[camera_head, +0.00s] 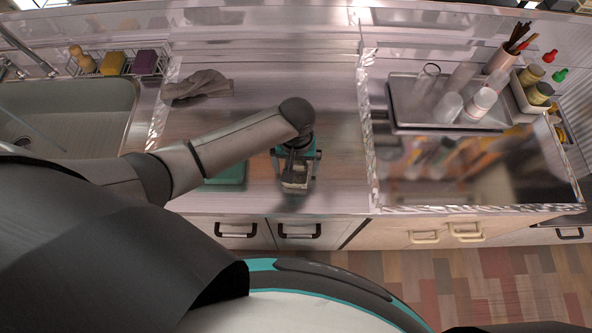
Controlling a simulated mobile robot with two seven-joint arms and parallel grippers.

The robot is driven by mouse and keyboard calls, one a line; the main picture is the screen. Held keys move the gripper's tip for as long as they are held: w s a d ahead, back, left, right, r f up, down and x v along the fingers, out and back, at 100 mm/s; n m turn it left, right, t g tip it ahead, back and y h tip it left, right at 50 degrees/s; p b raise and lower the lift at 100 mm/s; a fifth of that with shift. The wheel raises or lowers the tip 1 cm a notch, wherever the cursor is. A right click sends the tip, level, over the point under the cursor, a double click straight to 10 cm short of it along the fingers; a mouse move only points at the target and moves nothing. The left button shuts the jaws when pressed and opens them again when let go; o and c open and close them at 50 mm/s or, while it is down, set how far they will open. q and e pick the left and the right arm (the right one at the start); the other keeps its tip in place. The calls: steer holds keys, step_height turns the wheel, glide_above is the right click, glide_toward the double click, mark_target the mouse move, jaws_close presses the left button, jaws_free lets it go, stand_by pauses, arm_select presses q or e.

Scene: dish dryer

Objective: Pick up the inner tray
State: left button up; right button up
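A teal, flat-looking object (227,173) lies on the counter, mostly hidden under my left forearm. I cannot tell whether it is the inner tray or part of the dish dryer. My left arm reaches in from the left across the counter. Its gripper (295,184) points down near the counter's front edge, to the right of the teal object. Pale parts show at its fingertips, but I cannot tell whether they hold anything. My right gripper is not in view.
A sink (70,105) is at the left. A grey cloth (200,85) lies behind my arm. At the right, a metal tray (408,117) carries several clear cups, beside a white caddy (524,98) of bottles. The middle counter (335,125) is bare.

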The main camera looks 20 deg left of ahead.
arm_select(q)
steer(key=c, duration=1.3)
steer(key=shift+o, duration=0.2)
steer(key=shift+r, duration=0.1)
